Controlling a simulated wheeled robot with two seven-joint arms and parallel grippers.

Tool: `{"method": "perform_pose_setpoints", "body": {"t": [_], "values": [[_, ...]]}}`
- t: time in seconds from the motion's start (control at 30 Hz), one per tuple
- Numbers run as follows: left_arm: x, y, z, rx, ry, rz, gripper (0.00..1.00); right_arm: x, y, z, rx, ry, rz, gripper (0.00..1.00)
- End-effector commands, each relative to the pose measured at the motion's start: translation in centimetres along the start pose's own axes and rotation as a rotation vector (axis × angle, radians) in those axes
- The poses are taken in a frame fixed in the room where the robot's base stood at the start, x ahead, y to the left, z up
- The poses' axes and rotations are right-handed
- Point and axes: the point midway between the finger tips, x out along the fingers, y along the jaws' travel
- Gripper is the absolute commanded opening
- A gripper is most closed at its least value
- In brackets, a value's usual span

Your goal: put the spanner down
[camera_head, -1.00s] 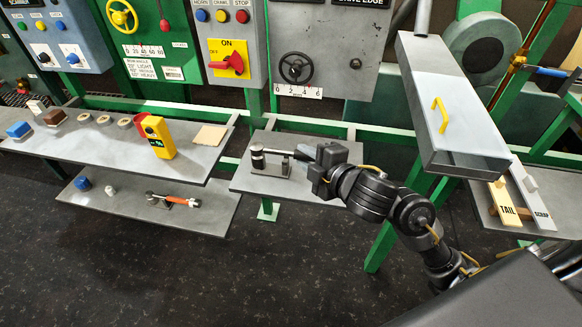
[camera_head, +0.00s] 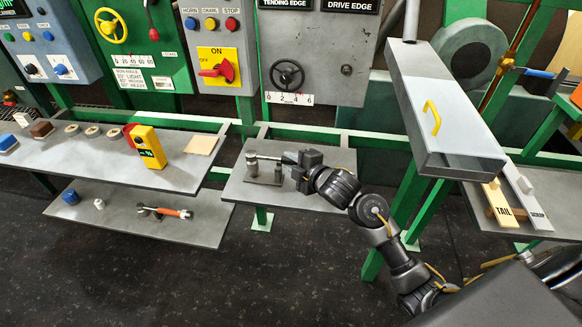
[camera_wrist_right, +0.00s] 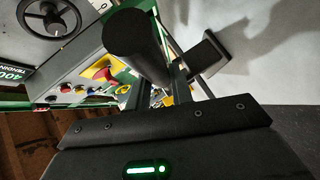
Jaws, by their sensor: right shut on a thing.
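My right gripper (camera_head: 293,162) is over the small grey table in the middle of the head view. It is shut on the spanner (camera_head: 272,157), whose pale metal shaft points left from the jaws. In the right wrist view a thick dark handle (camera_wrist_right: 137,45) stands out between the fingers. A metal rest (camera_head: 252,165) with short posts stands on the table, under and beside the shaft. I cannot tell whether the shaft touches it. The jaws hide part of the spanner. My left gripper is not in view.
The small table (camera_head: 235,188) has bare room at its front. Left of it, a shelf (camera_head: 185,178) holds a yellow device (camera_head: 148,147). An orange-handled tool (camera_head: 172,212) lies on the lower shelf. A grey chute (camera_head: 440,120) hangs to the right of my arm.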

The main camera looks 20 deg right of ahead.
Motion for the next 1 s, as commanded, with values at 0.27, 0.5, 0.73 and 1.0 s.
{"method": "perform_pose_setpoints", "body": {"t": [0.27, 0.5, 0.73, 1.0], "values": [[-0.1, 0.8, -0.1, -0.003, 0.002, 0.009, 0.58, 0.5, -1.6, 0.5, 0.0, 0.0, 0.003, 0.0], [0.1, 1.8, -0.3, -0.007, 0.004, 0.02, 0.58, 0.5, -1.8, 0.6, -0.001, 0.0, 0.002, 0.0], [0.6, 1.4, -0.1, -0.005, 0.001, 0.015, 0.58, 0.7, -2.5, 0.7, -0.001, 0.001, 0.002, 0.0], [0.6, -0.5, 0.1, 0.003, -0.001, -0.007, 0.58, 0.8, -2.7, 0.8, -0.001, 0.0, 0.0, 0.39]]}}
